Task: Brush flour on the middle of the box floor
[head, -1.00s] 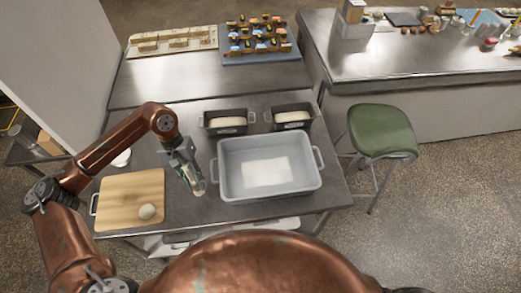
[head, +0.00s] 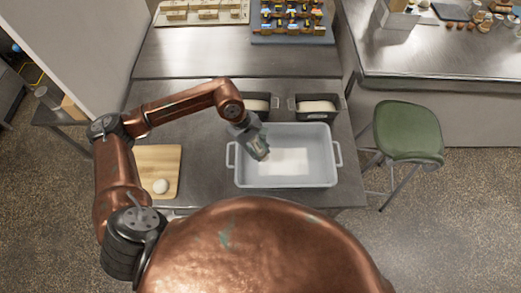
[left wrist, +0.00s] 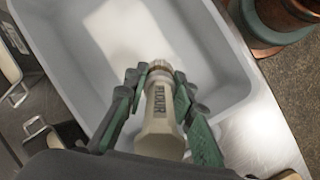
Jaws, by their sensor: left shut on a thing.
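The grey box (head: 325,180) stands on the steel table, open at the top. A pale, roughly rectangular patch (head: 290,162) covers the middle of its floor; it also shows in the left wrist view (left wrist: 112,32). My left gripper (head: 258,151) is over the left part of the box, beside the patch. In the left wrist view it is shut on a pale bottle (left wrist: 160,125) labelled FLOUR, whose ribbed neck points towards the box floor. My right gripper is not in view.
A wooden board (head: 157,185) with a round dough ball (head: 160,186) lies left of the box. Two dark loaf tins with pale dough stand behind it, one at the right (head: 317,107). A green stool (head: 408,130) stands right of the table.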

